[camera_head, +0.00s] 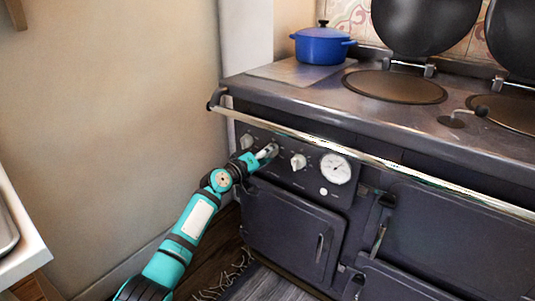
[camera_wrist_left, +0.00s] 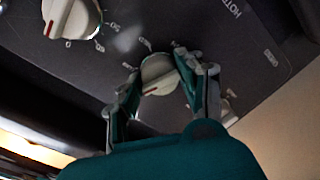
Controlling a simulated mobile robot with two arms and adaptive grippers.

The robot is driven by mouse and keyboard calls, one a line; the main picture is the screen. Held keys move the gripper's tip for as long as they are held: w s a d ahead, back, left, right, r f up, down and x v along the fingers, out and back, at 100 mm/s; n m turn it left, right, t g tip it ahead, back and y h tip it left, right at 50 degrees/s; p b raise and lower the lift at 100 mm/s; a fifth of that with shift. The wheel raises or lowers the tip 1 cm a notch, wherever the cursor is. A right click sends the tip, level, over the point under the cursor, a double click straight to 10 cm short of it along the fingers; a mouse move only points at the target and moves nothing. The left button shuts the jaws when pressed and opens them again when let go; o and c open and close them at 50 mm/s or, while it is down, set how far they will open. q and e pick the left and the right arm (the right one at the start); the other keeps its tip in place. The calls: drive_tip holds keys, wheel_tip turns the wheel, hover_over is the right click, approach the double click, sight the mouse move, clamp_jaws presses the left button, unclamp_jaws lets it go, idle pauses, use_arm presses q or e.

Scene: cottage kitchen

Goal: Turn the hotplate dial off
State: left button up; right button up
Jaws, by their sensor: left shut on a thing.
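Dials sit on the dark front panel of the stove. My left gripper (camera_head: 268,151) reaches the middle dial (camera_wrist_left: 160,74) of three. In the left wrist view my left gripper (camera_wrist_left: 158,88) has its two fingers on either side of this pale round dial, shut on it. A short red mark shows on the dial's near edge. A lettered label starting "HOT" (camera_wrist_left: 232,8) is on the panel, partly cut off; I cannot tell which dial it belongs to. My right gripper is not in view.
A second white dial (camera_head: 298,161) and a round gauge (camera_head: 336,168) are to the right; another dial (camera_head: 247,141) is to the left. A long rail (camera_head: 350,150) runs above the panel. A blue pot (camera_head: 322,46) stands on the stove top.

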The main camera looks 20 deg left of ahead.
use_arm(q)
drive_tip(key=n, duration=0.3)
drive_tip(key=shift+f+h, duration=0.1)
drive_tip(key=shift+h, duration=0.2)
drive_tip(key=shift+n+p, duration=0.35)
drive_tip(key=shift+n, duration=0.45)
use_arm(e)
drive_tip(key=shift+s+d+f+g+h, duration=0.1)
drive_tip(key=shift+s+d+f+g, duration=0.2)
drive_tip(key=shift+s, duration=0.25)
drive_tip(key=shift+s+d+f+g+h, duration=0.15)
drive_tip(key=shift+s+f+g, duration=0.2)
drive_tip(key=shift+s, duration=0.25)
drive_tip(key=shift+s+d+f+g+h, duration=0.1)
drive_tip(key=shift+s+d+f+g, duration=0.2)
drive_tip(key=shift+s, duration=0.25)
use_arm(q)
drive_tip(key=o, duration=1.1)
drive_tip(key=shift+o, duration=0.3)
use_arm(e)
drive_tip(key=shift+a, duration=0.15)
use_arm(q)
drive_tip(key=v, duration=1.2)
drive_tip(key=shift+a, duration=0.1)
